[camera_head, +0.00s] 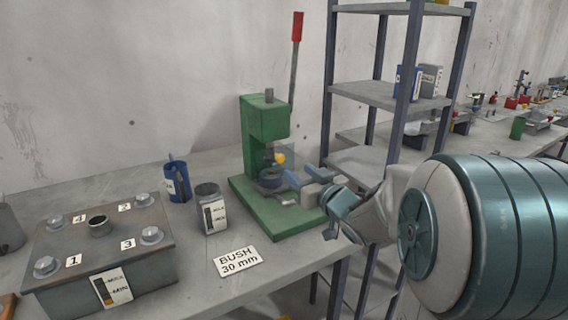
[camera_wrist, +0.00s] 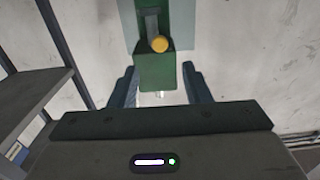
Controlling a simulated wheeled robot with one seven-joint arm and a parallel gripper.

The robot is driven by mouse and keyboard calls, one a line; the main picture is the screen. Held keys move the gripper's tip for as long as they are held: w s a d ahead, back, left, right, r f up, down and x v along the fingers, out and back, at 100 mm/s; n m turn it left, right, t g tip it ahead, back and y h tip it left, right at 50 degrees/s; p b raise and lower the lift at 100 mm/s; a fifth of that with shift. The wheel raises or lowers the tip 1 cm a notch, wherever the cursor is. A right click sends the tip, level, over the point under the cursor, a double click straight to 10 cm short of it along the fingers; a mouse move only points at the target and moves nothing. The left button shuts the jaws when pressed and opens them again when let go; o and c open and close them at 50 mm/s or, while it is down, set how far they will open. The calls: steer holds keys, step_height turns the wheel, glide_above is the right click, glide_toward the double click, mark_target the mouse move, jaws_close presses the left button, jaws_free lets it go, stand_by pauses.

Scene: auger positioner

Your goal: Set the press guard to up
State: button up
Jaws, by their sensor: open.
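The green arbor press (camera_head: 264,125) stands on the workbench, with a red-gripped lever (camera_head: 297,28) rising behind it. A small see-through guard panel (camera_head: 286,152) with a yellow knob (camera_head: 280,158) is at the front of the press, below its head. In the wrist view the guard shows as a pale bluish panel (camera_wrist: 128,30), with the yellow knob (camera_wrist: 159,44) in front of green metal. My gripper (camera_head: 297,187) is open and empty, low in front of the press and just below the knob. Its two fingers (camera_wrist: 160,88) are spread, with the knob beyond them, apart from both.
A bolted box (camera_head: 100,245) is at the front left. A metal shelf rack (camera_head: 385,95) stands close behind my arm.

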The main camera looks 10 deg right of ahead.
mark_target(281, 158)
steer(key=x, duration=0.8)
steer(key=shift+w, duration=0.15)
jaws_close()
